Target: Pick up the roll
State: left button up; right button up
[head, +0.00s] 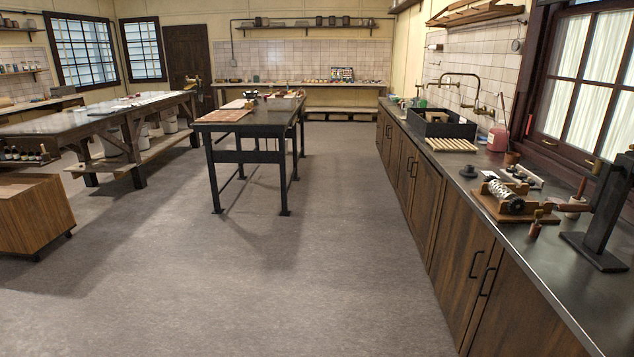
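Neither of my grippers shows in the head view. On the right-hand counter, a wooden device holds a pale, ridged cylinder (512,205) lying on its side, which looks like a roller. Its wooden base (487,203) sits near the counter's front edge. I cannot tell whether this cylinder is the roll of the task. A small tool with a reddish-brown handle (536,228) stands just in front of the device.
The dark counter (570,268) runs along the right wall above wooden cabinets, with a black sink (443,128) farther back. A tall black stand (606,215) is at right. A dark table (250,122) stands mid-room. A wooden cart (35,215) is at left. The grey floor between is clear.

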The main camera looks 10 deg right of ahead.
aim_at(501, 192)
jog(key=z, duration=0.2)
jog(key=i, duration=2)
jog(key=z, duration=1.35)
jog(key=i, duration=1.25)
jog(key=z, duration=1.2)
